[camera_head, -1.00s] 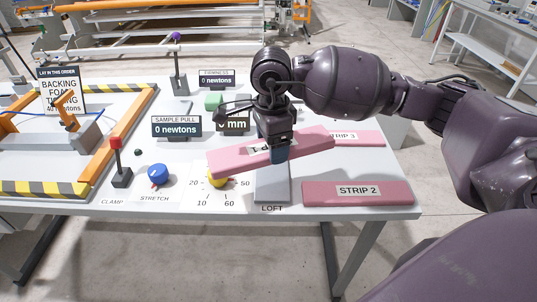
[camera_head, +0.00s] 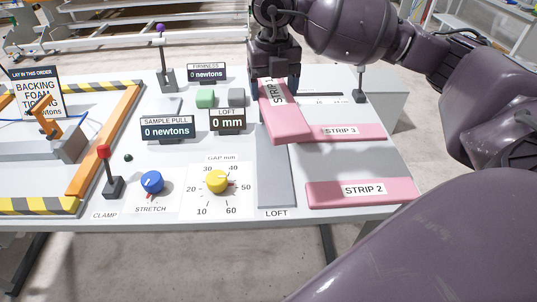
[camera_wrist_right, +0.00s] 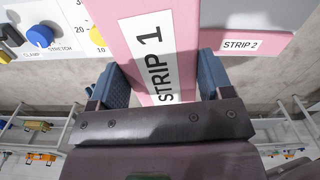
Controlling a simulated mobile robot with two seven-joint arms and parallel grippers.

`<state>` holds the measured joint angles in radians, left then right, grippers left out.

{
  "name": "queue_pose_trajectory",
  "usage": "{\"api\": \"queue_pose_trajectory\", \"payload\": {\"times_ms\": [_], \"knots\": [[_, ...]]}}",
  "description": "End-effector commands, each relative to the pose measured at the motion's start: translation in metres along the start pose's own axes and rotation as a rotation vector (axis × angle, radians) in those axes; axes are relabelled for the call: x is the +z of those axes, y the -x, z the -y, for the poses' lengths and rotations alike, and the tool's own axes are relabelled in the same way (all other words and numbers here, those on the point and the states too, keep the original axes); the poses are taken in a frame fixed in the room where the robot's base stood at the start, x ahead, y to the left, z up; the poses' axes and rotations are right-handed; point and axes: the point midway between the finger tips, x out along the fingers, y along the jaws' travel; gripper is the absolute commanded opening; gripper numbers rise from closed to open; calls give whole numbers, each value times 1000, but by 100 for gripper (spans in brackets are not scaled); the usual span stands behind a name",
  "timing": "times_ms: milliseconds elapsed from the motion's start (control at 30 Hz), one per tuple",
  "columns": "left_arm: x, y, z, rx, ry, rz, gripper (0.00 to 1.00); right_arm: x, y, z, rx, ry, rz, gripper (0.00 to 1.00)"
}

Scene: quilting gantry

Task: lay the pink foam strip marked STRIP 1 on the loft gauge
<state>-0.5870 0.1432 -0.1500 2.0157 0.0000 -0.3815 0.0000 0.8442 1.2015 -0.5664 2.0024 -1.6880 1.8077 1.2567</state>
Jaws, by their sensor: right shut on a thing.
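The pink foam strip marked STRIP 1 (camera_head: 286,122) is in my right gripper (camera_head: 273,88), which is shut on it near its far end. The strip points lengthwise toward the front, over the far part of the loft gauge, a long grey plate (camera_head: 277,180) labelled LOFT. Whether the strip touches the plate I cannot tell. In the right wrist view the blue-grey fingers (camera_wrist_right: 164,82) flank the pink strip (camera_wrist_right: 125,20) and its white label. The loft display (camera_head: 227,121) reads 0 mm. My left gripper is not in view.
Pink STRIP 3 (camera_head: 372,132) and STRIP 2 (camera_head: 395,190) lie right of the plate. A yellow gap knob (camera_head: 216,182), a blue stretch knob (camera_head: 151,182) and a red-topped clamp lever (camera_head: 112,180) stand left of it. The plate's near part is bare.

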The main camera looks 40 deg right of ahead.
Motion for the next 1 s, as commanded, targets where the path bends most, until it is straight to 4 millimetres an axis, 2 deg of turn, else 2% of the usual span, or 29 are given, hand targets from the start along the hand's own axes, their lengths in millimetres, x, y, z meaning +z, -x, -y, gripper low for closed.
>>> {"api": "queue_pose_trajectory", "payload": {"times_ms": [100,267,367,800,1000], "knots": [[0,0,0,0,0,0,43,1,5,3,2,-105,0,51],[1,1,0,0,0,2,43,2,3,4,1,-167,-2,51],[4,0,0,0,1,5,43,2,-11,4,0,-174,-4,51],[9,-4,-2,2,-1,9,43,1,-106,4,0,-171,-6,51],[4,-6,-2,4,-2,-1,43,2,-132,4,1,-170,-3,51]]}}
